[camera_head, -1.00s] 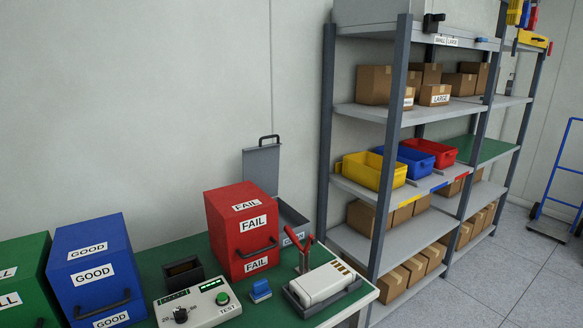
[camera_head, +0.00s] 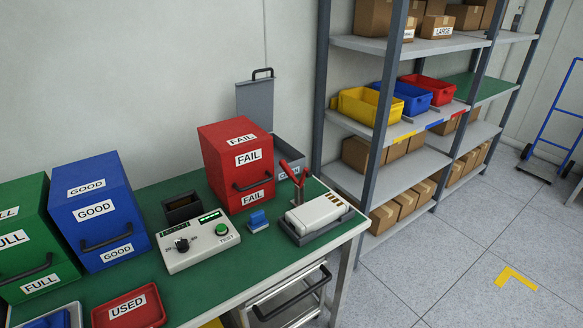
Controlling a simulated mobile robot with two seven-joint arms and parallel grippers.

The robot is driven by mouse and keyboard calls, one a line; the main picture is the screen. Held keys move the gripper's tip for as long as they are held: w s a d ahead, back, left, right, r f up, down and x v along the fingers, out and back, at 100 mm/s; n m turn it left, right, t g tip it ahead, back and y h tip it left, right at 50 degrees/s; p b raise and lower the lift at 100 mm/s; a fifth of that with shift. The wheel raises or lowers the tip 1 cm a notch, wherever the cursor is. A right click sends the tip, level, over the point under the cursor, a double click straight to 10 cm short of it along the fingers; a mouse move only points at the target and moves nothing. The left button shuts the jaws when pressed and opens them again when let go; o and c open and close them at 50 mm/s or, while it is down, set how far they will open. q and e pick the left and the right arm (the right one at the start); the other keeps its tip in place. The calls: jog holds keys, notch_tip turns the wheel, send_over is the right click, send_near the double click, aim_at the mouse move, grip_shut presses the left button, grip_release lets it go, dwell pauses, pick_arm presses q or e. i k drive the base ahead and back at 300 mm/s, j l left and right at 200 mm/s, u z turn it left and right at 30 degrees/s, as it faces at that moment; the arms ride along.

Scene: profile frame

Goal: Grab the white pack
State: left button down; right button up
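The white pack (camera_head: 318,212) lies in a dark grey cradle (camera_head: 339,224) at the right end of the green-topped workbench. It has a row of gold contacts at its far right end. A red lever clamp (camera_head: 292,172) stands at the back left of the cradle, its handle raised. Neither of my grippers shows in the head view.
Left of the pack are a blue block (camera_head: 258,220), a white test box (camera_head: 197,240), a red FAIL box (camera_head: 236,165), a blue GOOD box (camera_head: 97,212) and a green FULL box (camera_head: 30,240). A red USED tray (camera_head: 128,306) is at the front. Shelving (camera_head: 385,130) stands right of the bench.

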aim_at(305, 219)
jog(key=i+l, duration=0.2)
jog(key=l, duration=0.15)
jog(key=i+l, duration=0.45)
jog(key=l, duration=0.25)
